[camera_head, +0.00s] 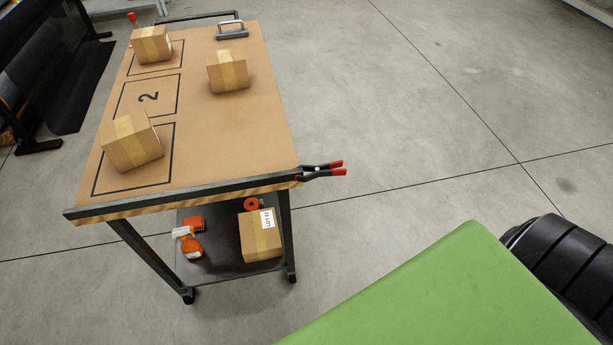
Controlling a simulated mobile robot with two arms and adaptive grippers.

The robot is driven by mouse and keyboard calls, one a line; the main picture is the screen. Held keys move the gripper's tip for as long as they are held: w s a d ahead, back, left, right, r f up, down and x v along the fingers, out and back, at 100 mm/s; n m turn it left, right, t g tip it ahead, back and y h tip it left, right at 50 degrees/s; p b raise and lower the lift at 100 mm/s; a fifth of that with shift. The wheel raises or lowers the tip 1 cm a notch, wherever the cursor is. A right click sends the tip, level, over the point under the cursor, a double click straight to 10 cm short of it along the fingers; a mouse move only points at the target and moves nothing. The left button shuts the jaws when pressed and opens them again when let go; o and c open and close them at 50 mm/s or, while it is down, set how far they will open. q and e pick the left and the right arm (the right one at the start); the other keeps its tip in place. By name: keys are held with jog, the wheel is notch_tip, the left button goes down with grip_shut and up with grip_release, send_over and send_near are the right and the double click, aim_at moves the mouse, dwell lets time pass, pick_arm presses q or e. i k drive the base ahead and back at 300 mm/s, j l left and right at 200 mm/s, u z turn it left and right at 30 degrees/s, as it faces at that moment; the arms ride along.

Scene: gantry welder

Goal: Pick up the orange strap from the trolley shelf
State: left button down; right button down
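The trolley has a wooden top and a dark lower shelf (215,263). On the shelf a small orange-red folded or block-like item (193,223) lies at the back left, and an orange-red ring-shaped roll (253,204) sits at the back right. I cannot tell for sure which of these is the strap. An orange spray bottle (190,246) stands in front of the block-like item. A labelled cardboard box (260,235) stands in front of the roll. The trolley top hides the back of the shelf. Neither of my grippers is in view.
The trolley top (205,125) carries cardboard boxes (132,142), (227,71), (153,44) and a grey metal tool (231,30). A red-handled clamp (322,171) juts from its right front corner. Open concrete floor (410,110) lies right of the trolley.

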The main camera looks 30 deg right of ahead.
aim_at(251, 204)
jog(key=z, duration=0.8)
jog(key=l+z, duration=0.15)
jog(key=z, duration=0.3)
jog(key=i+l+z, duration=0.1)
jog(key=z, duration=0.35)
jog(key=i+z, duration=0.2)
jog(key=z, duration=0.25)
jog(key=i+l+z, duration=0.1)
jog(key=z, duration=0.35)
jog(key=i+u, duration=0.3)
jog(key=i, duration=0.15)
jog(key=i+u, duration=0.35)
jog(key=i, duration=0.15)
jog(key=i+l+u, duration=0.3)
jog(key=i, duration=0.15)
jog(key=i+j+u, duration=0.35)
jog(key=i, duration=0.2)
jog(key=i+u, duration=0.35)
jog(key=i, duration=0.2)
jog(key=i+l+u, duration=0.1)
jog(key=i+u, duration=0.2)
jog(key=i, duration=0.3)
jog(key=i+l+z, duration=0.1)
jog(key=i+z, duration=0.2)
jog(key=i, duration=1.6)
jog(key=u, duration=3.55)
jog(key=l, duration=0.1)
